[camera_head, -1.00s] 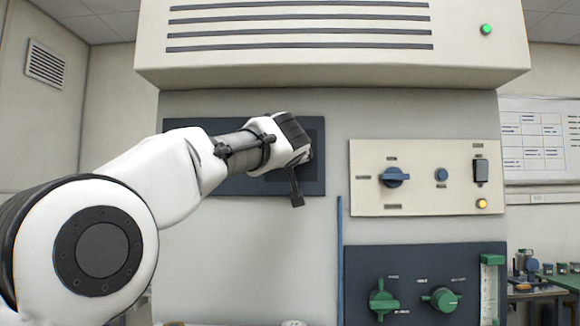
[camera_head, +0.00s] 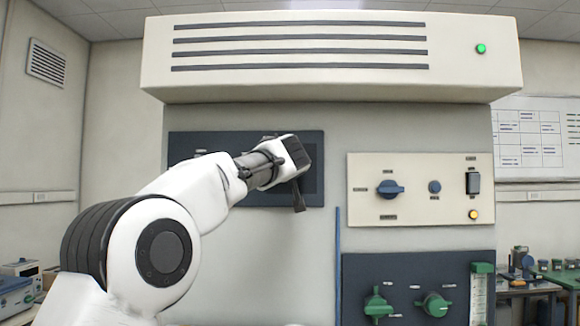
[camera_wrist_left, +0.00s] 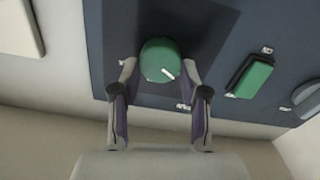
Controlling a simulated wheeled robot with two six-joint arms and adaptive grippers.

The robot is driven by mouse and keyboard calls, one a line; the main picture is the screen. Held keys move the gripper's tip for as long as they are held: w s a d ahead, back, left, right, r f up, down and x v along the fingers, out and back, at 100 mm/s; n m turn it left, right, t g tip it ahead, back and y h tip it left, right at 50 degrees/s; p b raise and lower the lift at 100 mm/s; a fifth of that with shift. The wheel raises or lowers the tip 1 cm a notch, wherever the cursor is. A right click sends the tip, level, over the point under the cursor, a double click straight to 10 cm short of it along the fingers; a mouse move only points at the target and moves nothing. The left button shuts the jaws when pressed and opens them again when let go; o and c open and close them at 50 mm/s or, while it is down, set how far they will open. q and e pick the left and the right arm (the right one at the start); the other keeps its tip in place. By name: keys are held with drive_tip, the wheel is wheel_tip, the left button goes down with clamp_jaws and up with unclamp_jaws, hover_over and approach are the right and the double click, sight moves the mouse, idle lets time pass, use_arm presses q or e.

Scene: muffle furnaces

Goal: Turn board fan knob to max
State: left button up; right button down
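A round green knob (camera_wrist_left: 160,60) with a white mark sits on a dark blue panel (camera_wrist_left: 225,25) in the left wrist view. My left gripper (camera_wrist_left: 160,75) is open, with one finger on each side of this knob. Whether either finger touches it I cannot tell. A green bar-shaped knob (camera_wrist_left: 250,77) is on the same panel to the right. In the head view my left gripper (camera_head: 298,190) is at the right part of the upper left dark panel (camera_head: 183,148), and my arm hides its knobs. The labels are too small to read. My right gripper is not in view.
A beige panel (camera_head: 430,207) with a blue knob (camera_head: 390,189) is to the right. Below it, a dark panel (camera_head: 400,268) carries two green knobs (camera_head: 377,305) (camera_head: 434,304). A vented hood (camera_head: 330,85) overhangs the panels. A thin blue vertical strip (camera_head: 338,265) runs beside the lower panel.

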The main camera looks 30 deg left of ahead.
use_arm(q)
drive_tip(key=shift+m, duration=0.4)
drive_tip(key=shift+w+m+p, duration=0.15)
drive_tip(key=shift+m+p, duration=0.2)
drive_tip(key=shift+m, duration=5.4)
drive_tip(key=shift+w+m+p, duration=0.15)
drive_tip(key=shift+m+p, duration=0.15)
drive_tip(key=shift+m, duration=5.45)
drive_tip(key=o, duration=1.1)
drive_tip(key=shift+w, duration=0.1)
drive_tip(key=shift+o, duration=0.2)
drive_tip(key=shift+a+f, duration=0.15)
drive_tip(key=shift+a, duration=0.05)
